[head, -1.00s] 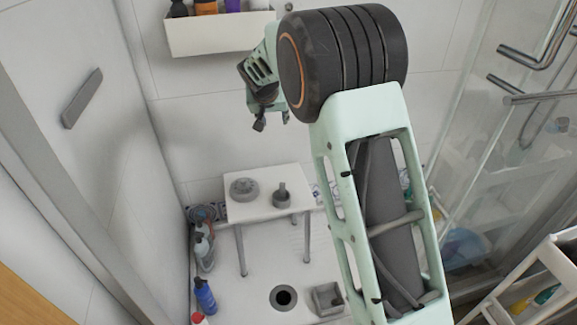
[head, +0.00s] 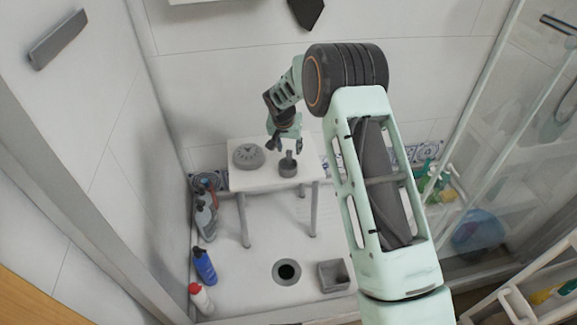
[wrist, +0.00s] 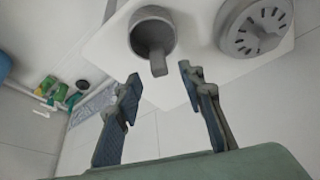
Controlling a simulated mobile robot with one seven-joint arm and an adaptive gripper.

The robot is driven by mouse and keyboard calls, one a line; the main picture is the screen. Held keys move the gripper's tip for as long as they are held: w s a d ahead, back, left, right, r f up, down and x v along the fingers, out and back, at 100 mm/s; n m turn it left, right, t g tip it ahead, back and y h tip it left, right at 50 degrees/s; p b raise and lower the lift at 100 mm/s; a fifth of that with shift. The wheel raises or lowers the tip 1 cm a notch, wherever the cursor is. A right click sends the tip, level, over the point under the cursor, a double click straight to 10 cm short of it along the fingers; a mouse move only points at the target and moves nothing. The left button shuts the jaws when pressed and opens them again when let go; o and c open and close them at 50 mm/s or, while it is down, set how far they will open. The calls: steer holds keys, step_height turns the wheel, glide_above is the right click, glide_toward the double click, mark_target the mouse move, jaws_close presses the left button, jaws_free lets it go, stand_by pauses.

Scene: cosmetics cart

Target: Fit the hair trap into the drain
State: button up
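A small grey cup with an upright stem, which looks like the hair trap (head: 288,168), stands on a white stool (head: 245,181). It also shows in the wrist view (wrist: 150,24), its stem pointing toward the gap between my fingers. A round, slotted grey disc (head: 248,157) lies left of it on the stool. The drain (head: 287,271) is a dark round hole with a grey rim in the shower floor, in front of the stool. My gripper (head: 285,146) is open and empty, close above and behind the cup; the wrist view (wrist: 159,73) shows its fingers apart.
A grey square box (head: 333,276) sits on the floor right of the drain. Several bottles, including a blue one (head: 205,267), stand along the left wall. A glass panel and a white cart (head: 541,282) are at right.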

mark_target(289, 150)
steer(key=x, duration=0.3)
steer(key=shift+w+f, duration=0.1)
steer(key=shift+f, duration=0.1)
steer(key=shift+c, duration=0.2)
jaws_close()
steer(key=shift+r, duration=0.1)
